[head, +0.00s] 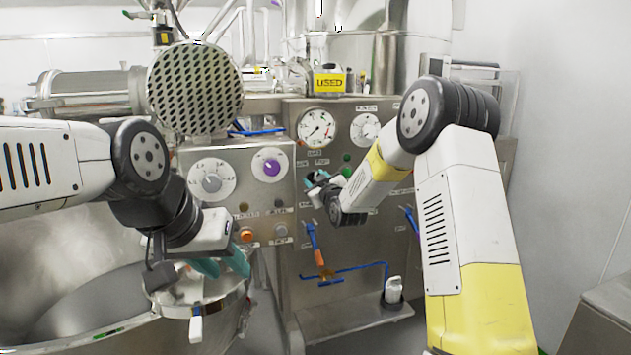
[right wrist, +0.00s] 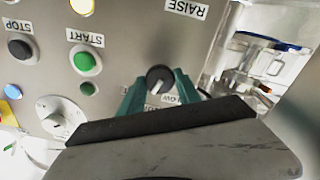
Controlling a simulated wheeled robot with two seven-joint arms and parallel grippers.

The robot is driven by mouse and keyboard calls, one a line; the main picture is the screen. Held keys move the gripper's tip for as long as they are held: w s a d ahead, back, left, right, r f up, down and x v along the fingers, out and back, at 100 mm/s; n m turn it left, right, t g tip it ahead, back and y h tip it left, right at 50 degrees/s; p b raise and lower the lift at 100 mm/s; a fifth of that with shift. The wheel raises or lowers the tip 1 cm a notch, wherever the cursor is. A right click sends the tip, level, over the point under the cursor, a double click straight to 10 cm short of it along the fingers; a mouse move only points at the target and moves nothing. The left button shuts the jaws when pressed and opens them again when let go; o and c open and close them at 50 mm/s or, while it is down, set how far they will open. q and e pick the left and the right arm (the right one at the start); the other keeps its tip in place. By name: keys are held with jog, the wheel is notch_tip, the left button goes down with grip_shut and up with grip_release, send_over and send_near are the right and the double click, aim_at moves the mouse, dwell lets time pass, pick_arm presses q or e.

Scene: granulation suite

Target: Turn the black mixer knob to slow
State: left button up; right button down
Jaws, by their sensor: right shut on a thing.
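The black mixer knob (right wrist: 158,76) is on the steel panel in the right wrist view, which shows the panel upside down. Its white pointer line slants toward the bottom of that picture. A label below it is partly hidden; its visible letters seem to end in "OW". My right gripper (right wrist: 161,80) has its teal fingers on either side of the knob and is shut on it. In the head view my right gripper (head: 316,181) is at the panel and hides the knob. My left gripper (head: 222,265) is above the steel bowl, its teal fingers apart and empty.
The panel has a green START button (right wrist: 84,61), a black STOP button (right wrist: 20,48) and a white dial (right wrist: 58,115) near the knob. A large steel bowl (head: 100,340) is at the lower left. A white bottle (head: 393,290) stands on a low shelf.

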jog(key=n, duration=1.2)
jog(key=shift+n, duration=0.4)
jog(key=shift+f, duration=0.1)
jog(key=c, duration=0.9)
grip_release()
jog(key=shift+o, duration=0.2)
jog(key=v, duration=0.8)
